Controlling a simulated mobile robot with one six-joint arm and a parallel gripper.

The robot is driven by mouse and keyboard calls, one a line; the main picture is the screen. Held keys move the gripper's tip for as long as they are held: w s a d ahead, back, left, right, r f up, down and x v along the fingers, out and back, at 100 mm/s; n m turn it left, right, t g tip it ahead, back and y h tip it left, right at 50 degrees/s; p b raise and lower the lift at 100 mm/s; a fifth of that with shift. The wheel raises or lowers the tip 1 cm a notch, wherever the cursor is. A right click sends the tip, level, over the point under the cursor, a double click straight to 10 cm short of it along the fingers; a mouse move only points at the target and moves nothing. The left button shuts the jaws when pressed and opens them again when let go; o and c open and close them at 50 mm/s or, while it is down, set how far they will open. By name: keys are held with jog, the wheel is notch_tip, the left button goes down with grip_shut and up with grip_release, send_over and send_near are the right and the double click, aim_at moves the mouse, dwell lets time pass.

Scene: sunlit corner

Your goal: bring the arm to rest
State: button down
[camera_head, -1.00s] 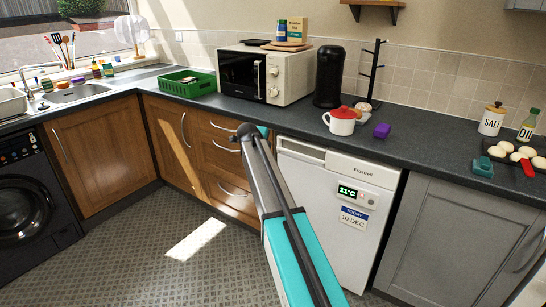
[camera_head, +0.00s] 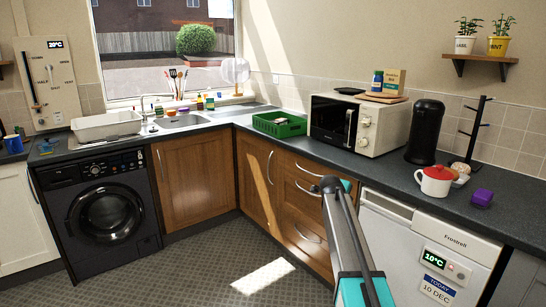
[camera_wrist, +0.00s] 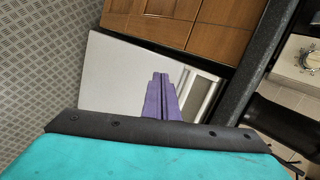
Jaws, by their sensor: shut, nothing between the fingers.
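My gripper (camera_wrist: 161,98) shows in the wrist view as two purple fingers side by side, pressed together with nothing between them. The white front of the dishwasher-like Frostell appliance (camera_wrist: 120,85) lies behind the fingers in that view; I cannot tell the distance. In the head view my arm, grey and turquoise, rises from the bottom edge in front of the wooden drawers and the white appliance (camera_head: 405,285). The fingers do not show in the head view.
The dark worktop (camera_head: 345,163) carries a green crate (camera_head: 279,131), a microwave (camera_head: 383,128), a black coffee machine (camera_head: 424,132), a red-lidded white pot (camera_head: 434,187) and a purple block (camera_head: 482,198). A black washing machine (camera_head: 100,209) stands left. The floor (camera_head: 200,270) is clear.

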jog(key=s+a+f+n+g+y+p, duration=0.1)
jog(key=s+a+f, duration=0.1)
jog(key=s+f, duration=0.6)
jog(key=s+a+f+n+g+p, duration=0.15)
jog(key=s+f, duration=0.25)
jog(key=f, duration=0.8)
jog(key=s+a+f+g+y+p, duration=0.1)
jog(key=s+a+f+g, duration=0.1)
jog(key=s+f, duration=0.6)
jog(key=s+a+f+n+g+y+p, duration=0.1)
jog(key=s+a+f+n+g, duration=0.15)
jog(key=s+f, duration=0.55)
jog(key=s+a+f+n+g+p, duration=0.1)
jog(key=s+a+f+n, duration=0.15)
jog(key=s+f, duration=0.6)
jog(key=s+a+n+g+y, duration=0.1)
jog(key=s+a+n+g, duration=0.1)
jog(key=s+n, duration=0.7)
jog(key=s+a+r+n+g+y, duration=0.1)
jog(key=s+a+n, duration=0.3)
jog(key=s+n, duration=0.5)
jog(key=s+g+y, duration=0.1)
jog(key=s, duration=1)
jog(key=shift+s+a+r+n+p, duration=0.15)
jog(key=shift+a+r+n+p, duration=0.05)
jog(key=shift+a+n+p, duration=0.15)
